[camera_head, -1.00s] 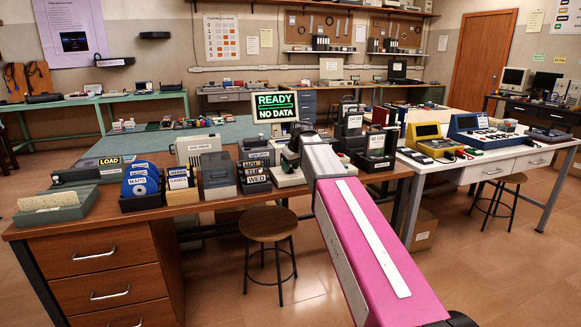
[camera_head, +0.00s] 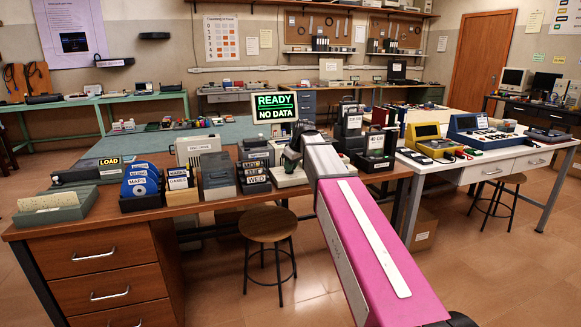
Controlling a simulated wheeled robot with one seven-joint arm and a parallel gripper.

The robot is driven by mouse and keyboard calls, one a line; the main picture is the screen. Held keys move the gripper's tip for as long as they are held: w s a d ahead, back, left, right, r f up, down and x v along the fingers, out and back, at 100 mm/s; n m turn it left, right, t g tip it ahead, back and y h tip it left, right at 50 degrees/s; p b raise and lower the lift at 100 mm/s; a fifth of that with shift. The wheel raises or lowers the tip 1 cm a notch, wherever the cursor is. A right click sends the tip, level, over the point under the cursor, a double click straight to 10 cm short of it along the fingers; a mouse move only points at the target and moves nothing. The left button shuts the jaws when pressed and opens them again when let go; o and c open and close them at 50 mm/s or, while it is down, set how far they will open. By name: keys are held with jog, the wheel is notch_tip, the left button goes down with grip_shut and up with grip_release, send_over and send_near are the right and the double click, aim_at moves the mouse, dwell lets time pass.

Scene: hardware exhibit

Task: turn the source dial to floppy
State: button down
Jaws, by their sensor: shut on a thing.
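A monitor (camera_head: 275,107) behind the gripper reads "READY" and "NO DATA" in green.
Left of the unit stand labelled disk boxes (camera_head: 255,172), a grey box (camera_head: 217,176), blue disks (camera_head: 141,182) and a unit marked "LOAD" (camera_head: 109,162). To the right is a dark disk holder (camera_head: 375,152). A stool (camera_head: 268,226) stands before the desk.

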jog(key=n+g, duration=0.1)
jog(key=n, duration=0.1)
jog(key=n+g+y, duration=0.1)
jog(key=n, duration=0.2)
jog(key=shift+w+f+n, duration=0.15)
jog(key=shift+n, duration=0.15)
dwell(0.5)
jog(key=c, duration=1.1)
grip_release()
jog(key=shift+c, duration=0.2)
jog(key=shift+o, duration=0.2)
jog(key=shift+f, duration=0.1)
jog(key=shift+s, duration=0.2)
jog(key=w+v, duration=0.1)
jog(key=v, duration=1)
jog(key=shift+s, duration=0.2)
jog(key=shift+d, duration=0.1)
